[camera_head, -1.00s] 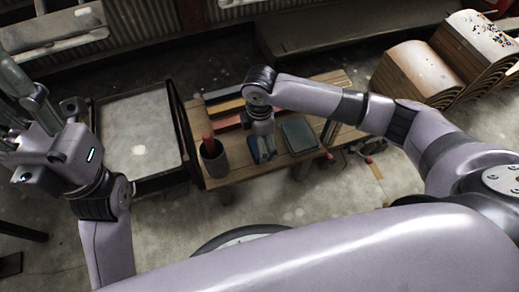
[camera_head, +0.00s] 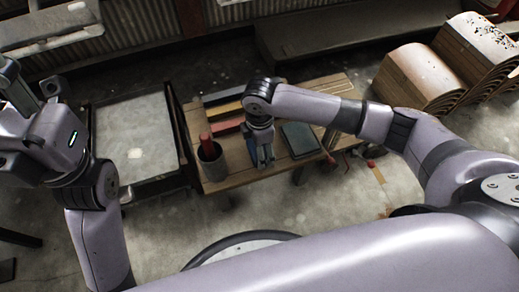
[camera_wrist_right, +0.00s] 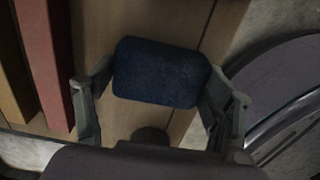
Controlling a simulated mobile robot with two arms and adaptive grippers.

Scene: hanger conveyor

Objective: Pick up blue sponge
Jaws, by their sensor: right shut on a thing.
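The blue sponge (camera_wrist_right: 160,72) is a dark blue block with rounded corners. In the right wrist view it sits between the two fingers of my right gripper (camera_wrist_right: 157,92), which is shut on it. In the head view my right gripper (camera_head: 263,158) points down over the wooden bench (camera_head: 235,175), and the sponge is mostly hidden by the fingers. I cannot tell whether the sponge is clear of the bench. My left gripper (camera_head: 28,95) is at the left edge of the head view, away from the bench and partly cut off.
Coloured bars (camera_head: 226,125) lie behind. A framed tray table (camera_head: 135,135) stands at left, and curved wooden stacks (camera_head: 415,75) stand at right.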

